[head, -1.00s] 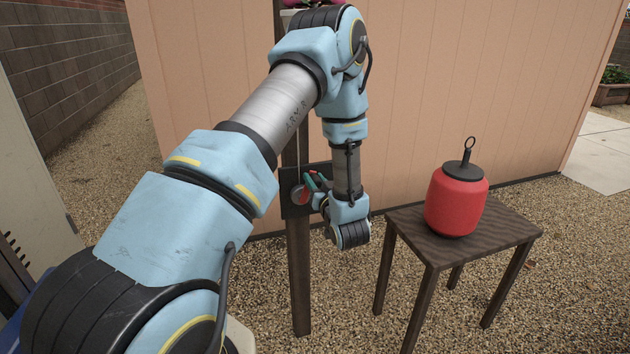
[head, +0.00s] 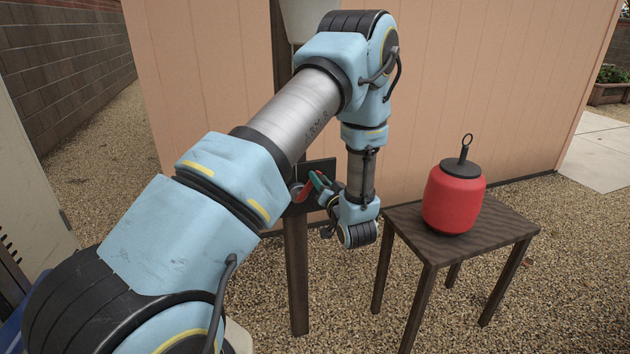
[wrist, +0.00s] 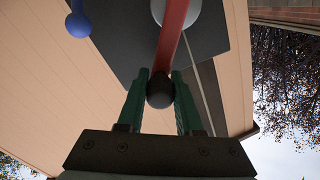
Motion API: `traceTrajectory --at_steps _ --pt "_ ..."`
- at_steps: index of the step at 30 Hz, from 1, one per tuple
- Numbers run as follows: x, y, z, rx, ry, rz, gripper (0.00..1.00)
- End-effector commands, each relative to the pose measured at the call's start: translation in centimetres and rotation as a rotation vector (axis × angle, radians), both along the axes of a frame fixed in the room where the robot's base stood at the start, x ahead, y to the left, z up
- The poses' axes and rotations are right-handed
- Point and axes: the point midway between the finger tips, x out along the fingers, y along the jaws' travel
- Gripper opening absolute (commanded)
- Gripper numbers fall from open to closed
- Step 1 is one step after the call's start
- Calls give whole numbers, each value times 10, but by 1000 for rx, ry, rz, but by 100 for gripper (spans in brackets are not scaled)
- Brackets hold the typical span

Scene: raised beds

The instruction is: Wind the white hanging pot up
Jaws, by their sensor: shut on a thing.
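The white hanging pot (head: 302,20) shows in the head view at the top edge, partly behind my arm; its upper part is out of frame. A red crank (head: 299,192) sits on a dark plate (head: 322,167) fixed to the post below. In the wrist view the red crank arm (wrist: 174,38) runs from a grey hub (wrist: 186,8) to a dark round knob (wrist: 160,91). My gripper (head: 318,183) has its green fingers on both sides of that knob and is shut on it.
A blue ball-ended lever (wrist: 77,25) shows beside the plate in the wrist view. A red lantern-like canister (head: 454,198) stands on a dark wooden table (head: 510,232) right of my gripper. The peach wall (head: 470,80) is behind; gravel lies around.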

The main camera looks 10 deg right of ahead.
Motion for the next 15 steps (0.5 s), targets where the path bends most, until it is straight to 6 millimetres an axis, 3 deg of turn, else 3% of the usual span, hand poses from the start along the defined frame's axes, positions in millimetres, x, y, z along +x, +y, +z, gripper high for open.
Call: traceTrajectory --at_steps 3,15 --pt "-1 -13 -8 106 14 -13 0" --pt "1 -28 -31 437 58 -12 0"
